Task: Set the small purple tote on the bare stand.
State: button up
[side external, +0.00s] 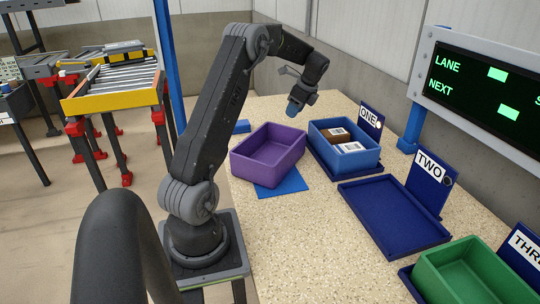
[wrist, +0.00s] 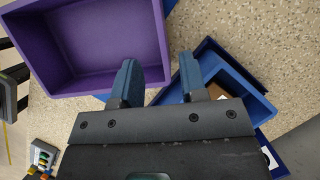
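The small purple tote (side external: 267,155) is empty and upright, turned at an angle over a flat blue mat (side external: 288,184). In the wrist view the purple tote (wrist: 95,45) fills the upper left. The bare stand is a dark blue, low-rimmed tray (side external: 394,213) behind which the sign TWO (side external: 430,172) stands; nothing lies on it. My gripper (side external: 296,105) hangs above the counter, behind the purple tote and beside the blue tote. In the wrist view my gripper's fingers (wrist: 158,72) are apart with nothing between them; the left one overlaps the purple tote's near edge in the picture.
A blue tote (side external: 345,145) with a brown box and a white-labelled box stands on the tray at sign ONE (side external: 370,119). A green tote (side external: 463,272) stands at sign THREE (side external: 523,246). A display screen (side external: 490,85) rises at right. A roller conveyor (side external: 115,85) stands at left.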

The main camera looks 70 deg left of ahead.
send_over(284, 145)
jog(key=f, duration=0.9)
jog(key=shift+a+f, duration=0.2)
jog(key=shift+a, duration=0.05)
jog(key=shift+f, duration=0.25)
grip_shut()
dwell(0.4)
